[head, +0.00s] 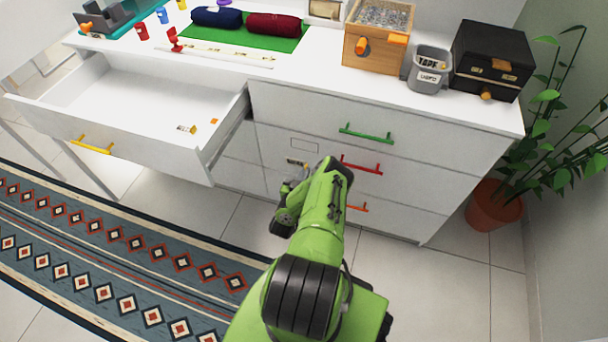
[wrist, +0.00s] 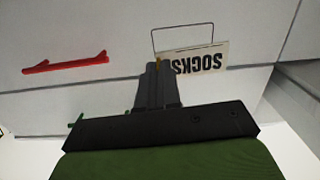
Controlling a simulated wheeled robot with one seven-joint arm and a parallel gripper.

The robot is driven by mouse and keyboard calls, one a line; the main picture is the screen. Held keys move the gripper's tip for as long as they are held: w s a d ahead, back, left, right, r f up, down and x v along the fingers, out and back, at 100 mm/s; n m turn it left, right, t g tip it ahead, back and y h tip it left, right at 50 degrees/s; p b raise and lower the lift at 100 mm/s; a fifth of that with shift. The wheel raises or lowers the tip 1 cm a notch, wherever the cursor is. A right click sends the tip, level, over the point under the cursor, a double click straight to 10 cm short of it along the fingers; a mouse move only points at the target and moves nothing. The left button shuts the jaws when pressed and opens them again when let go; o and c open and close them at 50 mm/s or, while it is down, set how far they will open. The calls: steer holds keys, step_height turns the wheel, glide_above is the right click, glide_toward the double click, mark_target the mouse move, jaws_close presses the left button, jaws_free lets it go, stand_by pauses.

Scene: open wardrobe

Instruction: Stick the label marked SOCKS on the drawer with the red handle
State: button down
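The SOCKS label (wrist: 205,60), a pale card with dark letters, appears upside down in the wrist view. My gripper (wrist: 158,68) is shut on its edge. The label overlaps part of a thin rectangular outline on the drawer front; I cannot tell whether it touches the front. The drawer with the red handle (head: 361,165) is closed, below the green-handled drawer. Its handle also shows left of my gripper in the wrist view (wrist: 65,63). In the head view the label (head: 297,162) shows small beside my arm, below the outline (head: 304,145); my arm hides the fingertips.
The yellow-handled drawer (head: 92,146) stands open at left, with small items inside. The green-handled (head: 365,134) and orange-handled (head: 357,208) drawers are closed. A wooden box (head: 365,52), grey cup (head: 428,75) and black box (head: 490,60) stand on top. A plant pot (head: 492,205) is at right.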

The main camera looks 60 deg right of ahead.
steer(key=shift+w+d+r+b, duration=0.1)
steer(key=shift+w+d+b, duration=0.1)
steer(key=shift+d+b, duration=0.9)
steer(key=shift+w+d+f+b, duration=0.1)
steer(key=shift+w+d+b, duration=0.25)
steer(key=shift+d, duration=1.2)
steer(key=shift+w+d+r+b, duration=0.1)
steer(key=shift+d+b, duration=0.8)
steer(key=shift+d, duration=0.45)
steer(key=shift+d, duration=0.15)
steer(key=c, duration=0.7)
jaws_free()
steer(key=p, duration=0.6)
glide_toward(315, 148)
steer(key=shift+a+f, duration=0.25)
steer(key=shift+a, duration=0.2)
